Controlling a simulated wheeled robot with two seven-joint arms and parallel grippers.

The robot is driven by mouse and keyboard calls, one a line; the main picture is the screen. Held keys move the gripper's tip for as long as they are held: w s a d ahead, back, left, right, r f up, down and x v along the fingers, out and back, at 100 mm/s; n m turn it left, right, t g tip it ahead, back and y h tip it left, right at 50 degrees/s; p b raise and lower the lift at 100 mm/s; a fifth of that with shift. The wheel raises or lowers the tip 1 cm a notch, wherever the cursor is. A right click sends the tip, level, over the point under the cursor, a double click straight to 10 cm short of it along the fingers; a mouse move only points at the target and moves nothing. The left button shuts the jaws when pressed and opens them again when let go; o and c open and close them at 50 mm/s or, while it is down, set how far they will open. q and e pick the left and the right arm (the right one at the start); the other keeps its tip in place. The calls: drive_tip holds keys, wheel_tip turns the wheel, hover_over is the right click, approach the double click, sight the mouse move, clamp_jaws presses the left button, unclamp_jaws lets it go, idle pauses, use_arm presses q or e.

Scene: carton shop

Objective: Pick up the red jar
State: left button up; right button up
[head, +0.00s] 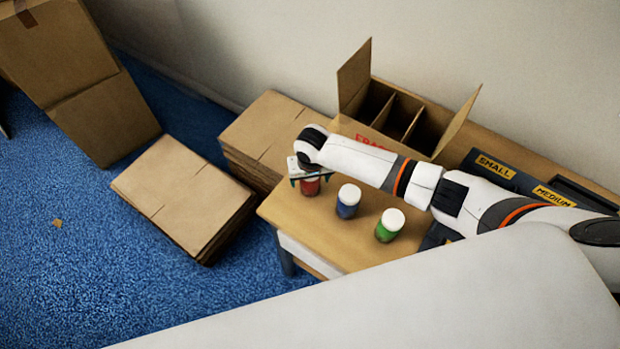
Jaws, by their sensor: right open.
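The red jar (310,188) stands on the small wooden table at its left end. Its top is hidden by my right gripper (309,178), which is over it with fingers pointing down. The right gripper is open, and its fingers appear to be at either side of the jar's upper part. I cannot tell whether they touch it. My right arm comes in from the right across the back of the table. My left gripper is not in view.
A blue jar (347,203) and a green jar (388,228), both white-lidded, stand right of the red jar on the table (335,240). An open divided carton (421,121) stands behind my arm. Flat cardboard stacks (185,190) lie left. Bins labelled SMALL and MEDIUM (520,180) are at right.

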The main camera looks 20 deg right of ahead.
drive_tip(key=c, duration=1.2)
drive_tip(key=shift+r, duration=0.1)
